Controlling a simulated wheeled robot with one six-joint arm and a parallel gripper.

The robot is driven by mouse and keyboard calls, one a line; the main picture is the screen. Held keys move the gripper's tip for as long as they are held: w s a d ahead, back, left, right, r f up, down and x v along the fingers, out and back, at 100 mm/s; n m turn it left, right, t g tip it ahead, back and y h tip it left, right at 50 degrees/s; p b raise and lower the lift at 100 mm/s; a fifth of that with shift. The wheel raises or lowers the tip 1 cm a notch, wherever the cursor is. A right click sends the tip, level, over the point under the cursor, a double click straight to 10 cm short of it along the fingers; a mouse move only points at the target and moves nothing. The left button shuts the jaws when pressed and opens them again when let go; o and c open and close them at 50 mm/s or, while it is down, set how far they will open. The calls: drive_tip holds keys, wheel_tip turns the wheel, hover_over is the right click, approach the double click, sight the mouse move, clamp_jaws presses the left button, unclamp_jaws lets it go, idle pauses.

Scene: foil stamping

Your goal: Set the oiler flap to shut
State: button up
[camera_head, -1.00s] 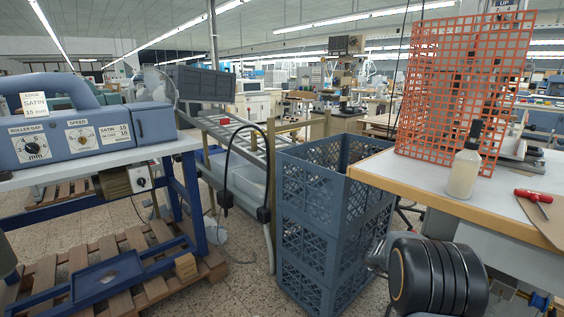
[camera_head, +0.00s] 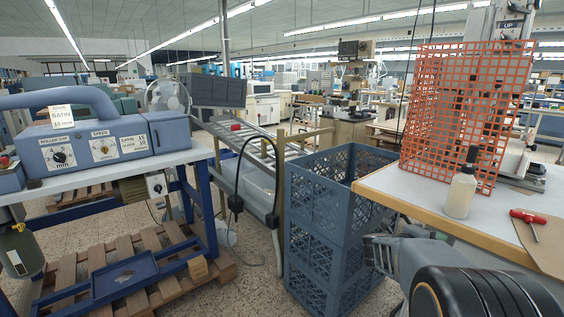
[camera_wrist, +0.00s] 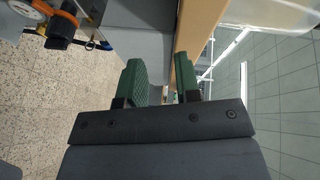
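I cannot make out the oiler flap for certain in either view. In the wrist view an orange and black fitting (camera_wrist: 62,25) sits at the top left, next to a round white dial (camera_wrist: 32,8) cut by the frame edge. Whether this belongs to the oiler I cannot tell. My gripper (camera_wrist: 160,82) shows two green fingers spread apart with nothing between them. The orange fitting lies off to the left of the fingers, apart from them. In the head view my dark arm fills the bottom right; the fingertips cannot be made out there.
The white worktable (camera_head: 400,188) at right carries a bottle (camera_head: 461,192), a red-handled tool (camera_head: 527,216) and an orange grid guard (camera_head: 468,110). Blue crates (camera_head: 318,215) are stacked beside it. A blue roller machine (camera_head: 95,140) and a pallet (camera_head: 150,280) stand left. Some floor shows between.

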drive_tip(key=w+a+r+n+t+y+p, duration=0.2)
drive_tip(key=a+r+n+t+y+p, duration=0.3)
drive_tip(key=a+n, duration=0.4)
drive_tip(key=w+a+r+n+t+y+p, duration=0.3)
drive_tip(key=a+r+n+t+y, duration=0.3)
drive_tip(key=a+n+y, duration=0.25)
drive_tip(key=s+a+n+g+y+p, duration=0.4)
drive_tip(key=s+a+n+g, duration=0.1)
drive_tip(key=s+a+n, duration=0.45)
drive_tip(key=s+f+n+g+p, duration=0.1)
drive_tip(key=s+n+g, duration=0.1)
drive_tip(key=s, duration=0.3)
drive_tip(key=s+f+n+g+h+p, duration=0.1)
drive_tip(key=s+n+g+p, duration=0.1)
drive_tip(key=s, duration=0.4)
drive_tip(key=shift+s+d+n+g, duration=0.15)
drive_tip(key=shift+d+n+g, duration=0.15)
drive_tip(key=shift+d+g, duration=0.25)
